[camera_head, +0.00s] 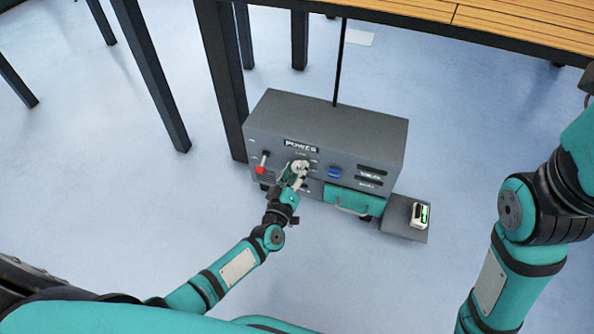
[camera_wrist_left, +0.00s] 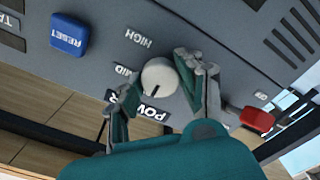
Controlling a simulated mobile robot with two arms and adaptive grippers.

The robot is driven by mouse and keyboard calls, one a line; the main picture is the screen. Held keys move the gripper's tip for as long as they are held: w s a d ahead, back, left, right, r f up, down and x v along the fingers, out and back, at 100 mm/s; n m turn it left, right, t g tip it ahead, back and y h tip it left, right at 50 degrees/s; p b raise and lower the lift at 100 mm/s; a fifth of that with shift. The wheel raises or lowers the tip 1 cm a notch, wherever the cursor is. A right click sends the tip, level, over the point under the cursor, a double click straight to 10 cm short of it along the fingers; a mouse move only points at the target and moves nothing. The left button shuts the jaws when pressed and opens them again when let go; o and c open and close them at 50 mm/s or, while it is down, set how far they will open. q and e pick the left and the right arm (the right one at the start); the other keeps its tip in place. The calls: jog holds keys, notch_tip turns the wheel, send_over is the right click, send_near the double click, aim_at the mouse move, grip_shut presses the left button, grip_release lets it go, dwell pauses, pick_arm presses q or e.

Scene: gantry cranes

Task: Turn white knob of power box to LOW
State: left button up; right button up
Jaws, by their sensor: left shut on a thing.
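The grey power box (camera_head: 340,125) stands on the floor by a dark table leg. Its white knob (camera_wrist_left: 159,77) sits on the front panel, below the POWER label (camera_head: 301,146) in the head view. My left gripper (camera_head: 299,172) is shut on the knob, one finger on each side. In the left wrist view, the knob's dark mark points toward the POWER label. The HIGH label (camera_wrist_left: 139,38) and MID label (camera_wrist_left: 122,70) show there; I cannot read a LOW label, and the fingers cover part of the panel. My right gripper is out of view.
A red switch (camera_head: 262,162) and a blue RESET button (camera_head: 334,172) flank the knob. A teal drawer (camera_head: 350,197) is below. A small device with a green light (camera_head: 420,214) rests on a grey plate at the right. A wooden table (camera_head: 480,22) overhangs behind.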

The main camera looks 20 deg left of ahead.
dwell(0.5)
pick_arm(q)
jog(key=o, duration=1.1)
jog(key=shift+o, duration=0.2)
jog(key=shift+r, duration=0.1)
jog(key=shift+r, duration=4.9)
